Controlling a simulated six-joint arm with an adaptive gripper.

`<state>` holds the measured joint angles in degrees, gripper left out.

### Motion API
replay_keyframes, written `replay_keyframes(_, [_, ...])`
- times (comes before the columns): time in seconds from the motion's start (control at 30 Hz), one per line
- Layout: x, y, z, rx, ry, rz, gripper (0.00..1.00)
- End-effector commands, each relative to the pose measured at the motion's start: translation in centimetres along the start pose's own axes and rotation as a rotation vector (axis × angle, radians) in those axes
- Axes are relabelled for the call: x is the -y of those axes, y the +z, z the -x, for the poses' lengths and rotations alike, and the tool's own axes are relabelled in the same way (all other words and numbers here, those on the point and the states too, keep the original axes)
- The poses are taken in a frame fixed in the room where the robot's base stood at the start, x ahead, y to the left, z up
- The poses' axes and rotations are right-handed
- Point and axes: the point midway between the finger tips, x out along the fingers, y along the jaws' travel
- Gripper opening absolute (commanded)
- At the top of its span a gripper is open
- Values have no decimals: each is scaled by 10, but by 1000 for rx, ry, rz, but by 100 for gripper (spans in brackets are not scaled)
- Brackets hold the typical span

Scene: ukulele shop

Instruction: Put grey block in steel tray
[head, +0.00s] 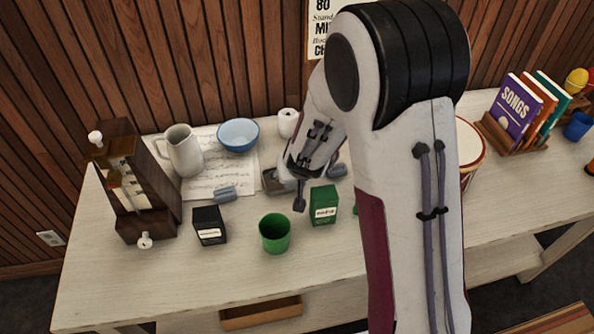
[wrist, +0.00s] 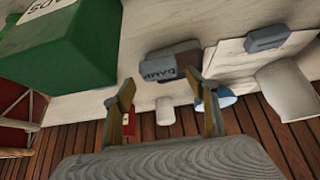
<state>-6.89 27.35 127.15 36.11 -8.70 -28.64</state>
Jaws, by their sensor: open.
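A grey-blue block (head: 225,193) lies near the front edge of the sheet music in the head view; it also shows at the upper right of the wrist view (wrist: 268,37). A grey tray (head: 274,183), partly hidden by my arm, sits right of it; in the wrist view the tray (wrist: 158,66) bears lettering that starts "DAMP". A similar grey-blue piece (head: 336,170) shows right of my gripper. My gripper (wrist: 163,100) is open and empty, tilted above the table by the tray and the green box, apart from the block.
A green box (head: 323,207), a green cup (head: 274,233) and a black box (head: 209,226) stand in front. The front-left table is clear.

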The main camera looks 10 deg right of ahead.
Motion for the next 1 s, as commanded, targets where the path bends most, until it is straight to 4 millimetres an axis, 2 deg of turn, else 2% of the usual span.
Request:
replay_keyframes(0.13, [0, 0, 12, -2, -2, -1, 58])
replay_keyframes(0.6, [0, 0, 34, -1, -1, 0, 58])
replay_keyframes(1.0, [0, 0, 46, 0, 1, -1, 58])
